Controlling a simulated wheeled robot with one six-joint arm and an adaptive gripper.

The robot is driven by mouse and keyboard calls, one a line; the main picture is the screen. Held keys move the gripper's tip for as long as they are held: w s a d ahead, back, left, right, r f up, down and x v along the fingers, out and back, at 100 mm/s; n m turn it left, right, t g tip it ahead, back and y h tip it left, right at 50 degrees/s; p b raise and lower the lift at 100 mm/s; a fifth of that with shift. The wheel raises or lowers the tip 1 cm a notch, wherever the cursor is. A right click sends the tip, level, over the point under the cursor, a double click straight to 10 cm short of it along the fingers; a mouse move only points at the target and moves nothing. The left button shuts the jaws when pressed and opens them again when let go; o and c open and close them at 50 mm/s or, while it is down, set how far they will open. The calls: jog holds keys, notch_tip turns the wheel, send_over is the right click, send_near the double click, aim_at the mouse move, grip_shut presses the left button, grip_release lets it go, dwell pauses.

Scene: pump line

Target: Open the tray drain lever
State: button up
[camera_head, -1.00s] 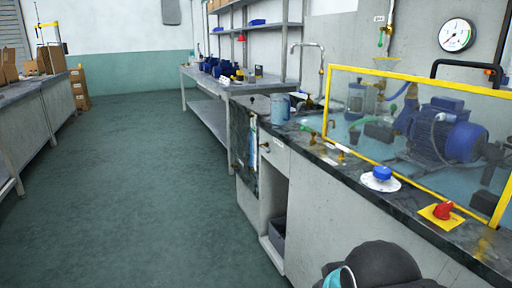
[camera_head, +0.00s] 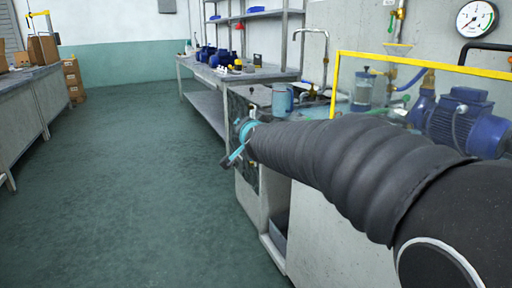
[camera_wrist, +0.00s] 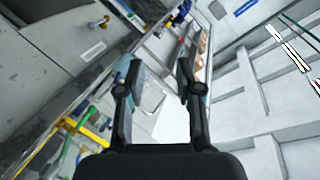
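My gripper (camera_wrist: 158,72) is open and empty in the wrist view, its two dark fingers well apart. In the head view my gripper (camera_head: 235,155) is at the bench's left end, at the tip of my arm. I cannot tell for certain which part is the tray drain lever. A small brass fitting (camera_wrist: 103,22) sticks out of a grey panel above a white label in the wrist view, apart from the fingers.
A yellow-framed clear guard (camera_head: 337,80) stands on the bench before a blue motor (camera_head: 465,118). A blue-grey canister (camera_head: 282,98) stands near the bench's left end. A steel table (camera_head: 245,75) stands behind. The green floor (camera_head: 125,180) at left is clear.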

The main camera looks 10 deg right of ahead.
jog(key=w+f+m+t+h+b, duration=0.1)
jog(key=w+f+m+t+h, duration=0.25)
jog(key=w+m+h, duration=0.75)
jog(key=w+f+m+g+h, duration=0.3)
jog(key=f+m, duration=0.1)
jog(key=f, duration=0.4)
jog(key=w+f+m+g+h, duration=0.3)
jog(key=f+m, duration=0.1)
jog(key=f, duration=0.4)
jog(key=x, duration=1.2)
jog(key=shift+w+r+p, duration=0.35)
jog(key=shift+r+p, duration=0.05)
jog(key=shift+d, duration=0.15)
grip_shut()
